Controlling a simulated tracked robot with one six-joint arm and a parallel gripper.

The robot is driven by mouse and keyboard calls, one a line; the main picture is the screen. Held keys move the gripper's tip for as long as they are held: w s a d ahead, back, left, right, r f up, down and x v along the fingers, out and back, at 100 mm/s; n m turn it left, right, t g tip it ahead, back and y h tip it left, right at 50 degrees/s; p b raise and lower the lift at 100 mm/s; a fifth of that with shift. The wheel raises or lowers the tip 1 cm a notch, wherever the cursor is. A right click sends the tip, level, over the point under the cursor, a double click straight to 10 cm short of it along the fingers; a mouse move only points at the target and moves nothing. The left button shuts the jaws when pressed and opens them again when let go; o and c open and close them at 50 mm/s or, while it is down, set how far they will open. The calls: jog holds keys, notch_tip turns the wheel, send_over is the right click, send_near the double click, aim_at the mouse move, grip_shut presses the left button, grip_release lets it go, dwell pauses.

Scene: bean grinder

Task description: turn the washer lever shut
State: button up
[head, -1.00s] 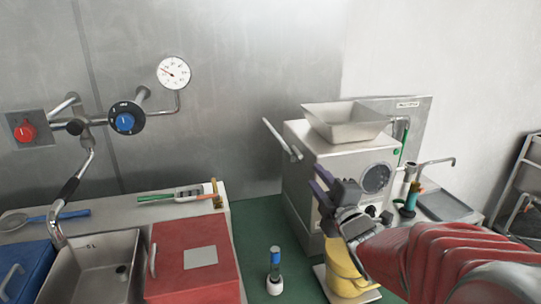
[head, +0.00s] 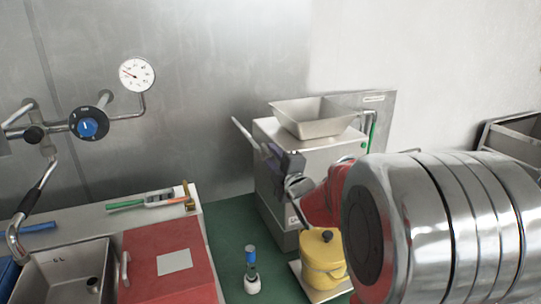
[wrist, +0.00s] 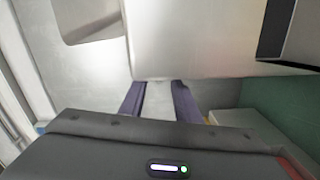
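A pale bar-shaped lever (head: 244,133) sticks out from the left side of the boxy metal machine (head: 312,150), slanting up and to the left. I take it for the washer lever; no label on it is readable. My gripper (head: 279,156) is in front of the machine's left front, by the lever's lower end, and partly hides that end. In the wrist view its two purple fingers (wrist: 158,98) stand apart, with a pale strip between them. I cannot tell whether that strip is the lever or a surface behind, nor whether the fingers touch anything.
A metal hopper (head: 315,118) tops the machine. A red box (head: 170,265) and sink (head: 62,270) are at left, under a pressure gauge (head: 136,75).

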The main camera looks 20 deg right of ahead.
jog(key=shift+w, duration=1)
jog(key=shift+c, duration=0.5)
grip_shut()
jog(key=shift+f, duration=0.1)
jog(key=shift+d, duration=0.2)
jog(key=shift+a, duration=0.1)
